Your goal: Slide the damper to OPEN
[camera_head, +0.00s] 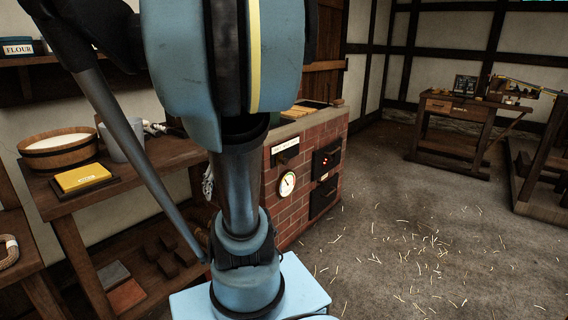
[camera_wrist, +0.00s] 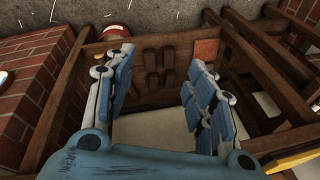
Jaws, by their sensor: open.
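The brick stove (camera_head: 322,136) stands right of centre in the head view, partly hidden behind my arm. A pale label plate (camera_head: 286,145) with a dark part (camera_head: 288,156) under it is on its front face; this looks like the damper. The lettering and the damper's position are too small to read. My gripper (camera_wrist: 160,68) is open and empty in the wrist view, above a wooden rack with dark blocks (camera_wrist: 155,68). The damper does not show in the wrist view, and I cannot make out the gripper in the head view.
A round dial (camera_head: 287,184) and a fire door with a red glow (camera_head: 327,159) are on the stove front. A wooden table (camera_head: 150,163) with a tub (camera_head: 58,149) and yellow block (camera_head: 83,178) stands left. Straw-strewn floor (camera_head: 430,250) is open at right.

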